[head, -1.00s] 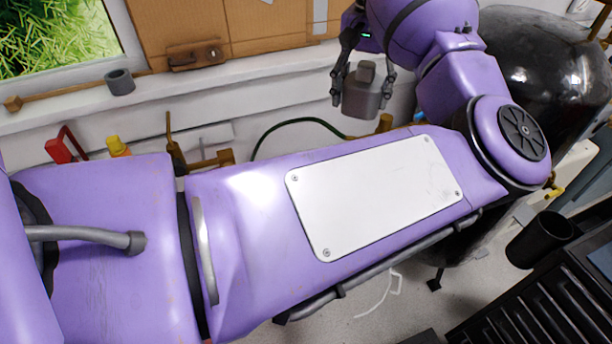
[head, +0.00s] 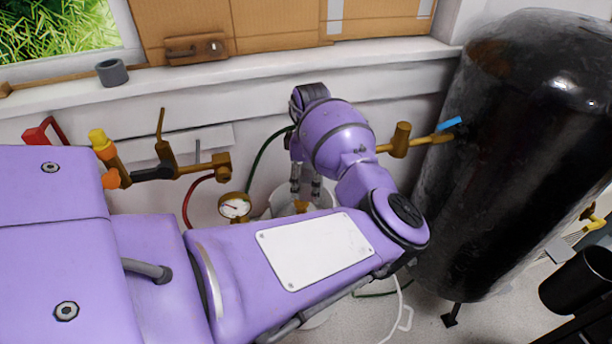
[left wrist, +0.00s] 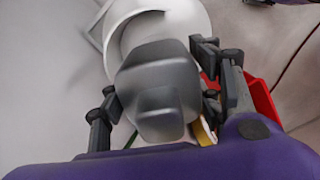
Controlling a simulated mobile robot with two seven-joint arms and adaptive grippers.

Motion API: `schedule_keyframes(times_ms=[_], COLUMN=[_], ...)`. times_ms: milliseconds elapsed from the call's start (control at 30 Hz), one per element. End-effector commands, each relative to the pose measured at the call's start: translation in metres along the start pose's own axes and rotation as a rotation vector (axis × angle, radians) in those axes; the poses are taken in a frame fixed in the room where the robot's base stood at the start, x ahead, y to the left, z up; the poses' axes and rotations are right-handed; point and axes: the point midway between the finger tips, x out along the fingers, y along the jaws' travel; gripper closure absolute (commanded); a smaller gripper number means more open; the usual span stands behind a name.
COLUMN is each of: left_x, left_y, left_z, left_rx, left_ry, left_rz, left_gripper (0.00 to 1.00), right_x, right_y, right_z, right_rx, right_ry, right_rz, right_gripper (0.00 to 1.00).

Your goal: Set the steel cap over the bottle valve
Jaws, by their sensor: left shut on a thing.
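My left gripper (head: 306,190) is shut on the grey steel cap (left wrist: 158,90), which fills the space between its fingers in the left wrist view (left wrist: 152,78). In the head view the gripper points down over a white bottle (head: 283,200) behind my forearm. A brass part (head: 301,206), seemingly the bottle valve, shows just below the fingers. In the left wrist view a white curved rim (left wrist: 128,30) lies beyond the cap. I cannot make out the cap in the head view, nor whether it touches the valve. My right gripper is out of view.
A brass fitting with a blue handle (head: 448,124) sticks out from the big black tank (head: 500,150) right of my gripper. A pressure gauge (head: 234,207) and torch fittings (head: 160,172) stand to the left. A windowsill (head: 250,68) runs behind.

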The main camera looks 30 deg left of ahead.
Motion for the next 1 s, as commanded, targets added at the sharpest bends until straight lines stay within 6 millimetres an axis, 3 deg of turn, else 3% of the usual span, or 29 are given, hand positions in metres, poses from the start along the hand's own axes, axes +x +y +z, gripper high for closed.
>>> schedule_keyframes(times_ms=[33,100,300,567,1000], left_x=[0.016,0.027,0.044,0.054,0.097], left_y=[0.000,0.004,0.009,0.011,0.010], left_z=[-0.009,-0.015,-0.025,-0.028,-0.026], left_rx=[-0.095,-0.220,-0.446,-0.496,-0.492], left_ry=[0.005,0.004,0.000,0.000,0.000], left_rz=[-0.008,-0.005,-0.001,0.000,0.000], left_gripper=[0.73,0.73,0.73,0.73,0.73], right_x=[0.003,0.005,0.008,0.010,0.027], right_y=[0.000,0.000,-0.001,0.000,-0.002], right_z=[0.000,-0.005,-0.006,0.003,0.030], right_rx=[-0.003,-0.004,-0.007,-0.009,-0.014], right_ry=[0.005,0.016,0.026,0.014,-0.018], right_rz=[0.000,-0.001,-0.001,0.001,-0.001], right_gripper=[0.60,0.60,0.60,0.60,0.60])
